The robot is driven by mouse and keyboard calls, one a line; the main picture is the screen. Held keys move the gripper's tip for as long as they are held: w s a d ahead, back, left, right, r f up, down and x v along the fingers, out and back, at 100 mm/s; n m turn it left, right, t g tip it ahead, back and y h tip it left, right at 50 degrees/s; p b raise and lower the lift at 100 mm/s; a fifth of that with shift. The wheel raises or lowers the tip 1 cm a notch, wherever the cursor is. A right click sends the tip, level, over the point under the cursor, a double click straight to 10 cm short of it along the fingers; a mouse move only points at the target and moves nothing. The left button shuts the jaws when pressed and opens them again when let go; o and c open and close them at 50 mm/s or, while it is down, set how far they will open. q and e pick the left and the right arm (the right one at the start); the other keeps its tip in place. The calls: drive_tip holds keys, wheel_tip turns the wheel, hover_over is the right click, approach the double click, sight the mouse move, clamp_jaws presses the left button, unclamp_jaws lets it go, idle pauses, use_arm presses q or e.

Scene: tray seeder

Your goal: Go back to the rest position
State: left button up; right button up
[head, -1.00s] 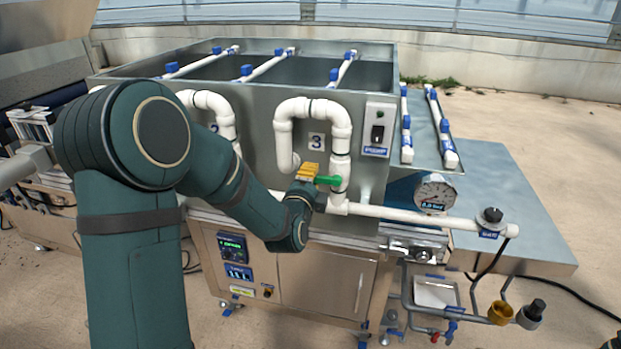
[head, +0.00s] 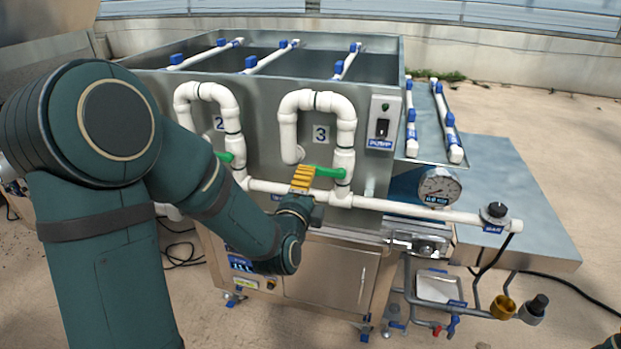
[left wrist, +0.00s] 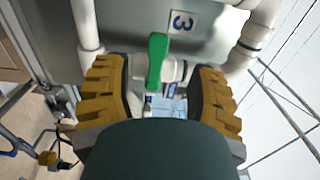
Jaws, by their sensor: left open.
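My left gripper (head: 302,178) is in front of the seeder's pipe loop marked 3, with yellow ridged fingers. In the left wrist view the gripper (left wrist: 160,105) is open, its two fingers apart. The green valve handle (head: 325,171) of pipe 3 lies crosswise just beyond the fingertips in the head view. In the left wrist view the green handle (left wrist: 157,62) shows between the fingers, with no finger pressed on it. Whether it lies within the fingers' depth is hard to tell. My right gripper is not in view.
White pipe loop 3 (head: 345,135) and loop 2 (head: 232,125) stand on the steel tank front. A pump switch box (head: 381,122) is at the right. Open floor lies in front of the machine.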

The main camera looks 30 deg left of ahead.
use_arm(q)
drive_tip(key=shift+s, duration=0.2)
drive_tip(key=shift+d, duration=0.1)
drive_tip(key=s+d+f+n+g+h, duration=0.25)
drive_tip(key=d+f+n+g, duration=0.2)
drive_tip(key=f, duration=0.55)
drive_tip(key=s+d+f+n+g+h, duration=0.1)
drive_tip(key=d+f+n+g+h, duration=0.3)
drive_tip(key=f, duration=0.6)
drive_tip(key=s+d+f+n+g+h, duration=0.1)
drive_tip(key=s+d+f+n+g, duration=0.6)
drive_tip(key=s+d+f, duration=0.3)
drive_tip(key=s+f+n, duration=0.1)
drive_tip(key=s+f, duration=0.3)
drive_tip(key=shift+s+d+h, duration=0.3)
drive_tip(key=shift+h, duration=0.05)
drive_tip(key=shift+a+n, duration=0.15)
drive_tip(key=shift+n, duration=0.2)
